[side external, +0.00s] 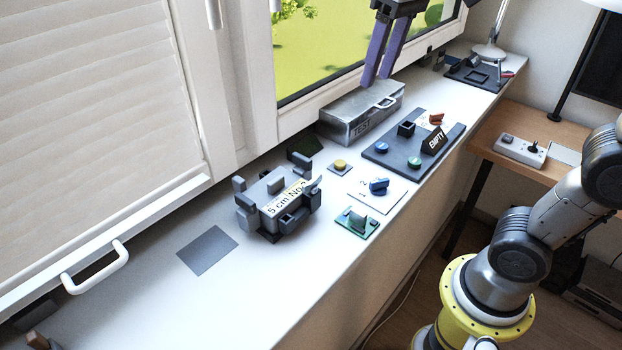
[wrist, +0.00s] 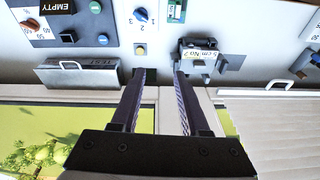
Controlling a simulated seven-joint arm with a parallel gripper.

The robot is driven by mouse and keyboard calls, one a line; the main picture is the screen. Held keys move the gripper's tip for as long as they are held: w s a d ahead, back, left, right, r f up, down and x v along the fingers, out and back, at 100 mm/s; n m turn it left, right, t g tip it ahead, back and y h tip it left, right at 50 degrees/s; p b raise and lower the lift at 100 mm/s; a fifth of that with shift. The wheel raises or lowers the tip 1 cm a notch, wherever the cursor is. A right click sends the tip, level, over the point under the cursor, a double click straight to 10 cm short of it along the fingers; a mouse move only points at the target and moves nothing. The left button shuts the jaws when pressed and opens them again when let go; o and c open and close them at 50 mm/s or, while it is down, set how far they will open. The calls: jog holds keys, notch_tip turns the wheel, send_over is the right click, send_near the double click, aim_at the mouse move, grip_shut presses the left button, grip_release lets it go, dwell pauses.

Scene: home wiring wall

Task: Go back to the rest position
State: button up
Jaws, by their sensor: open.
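My gripper (side external: 386,50) shows at the top of the side external view, with two long purple-grey fingers pointing down. In that picture its tips are just above and behind the grey TEST box (side external: 362,112). In the wrist view my gripper (wrist: 158,76) has its fingers spread apart with nothing between them. The TEST box (wrist: 75,76) lies to the left of the fingers there. The grey device labelled "5 cm No" (side external: 276,203) stands on the sill; in the wrist view the device (wrist: 200,55) is beyond the right fingertip.
The white sill (side external: 150,290) runs along the window. On it are a dark panel (side external: 390,155) marked EMPTY, a blue knob on a white plate (side external: 377,188), a yellow button (side external: 340,167), a green board (side external: 356,222) and a grey square (side external: 208,250). A white handle (side external: 96,268) juts out at left.

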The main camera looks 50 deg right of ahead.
jog(key=s+d+f+t, duration=0.2)
jog(key=s+f+t, duration=0.1)
jog(key=s+f, duration=0.8)
notch_tip(320, 180, down, 3)
jog(key=shift+s+d+f+n, duration=0.1)
jog(key=shift+s+d+n, duration=0.1)
jog(key=shift+d+n, duration=0.15)
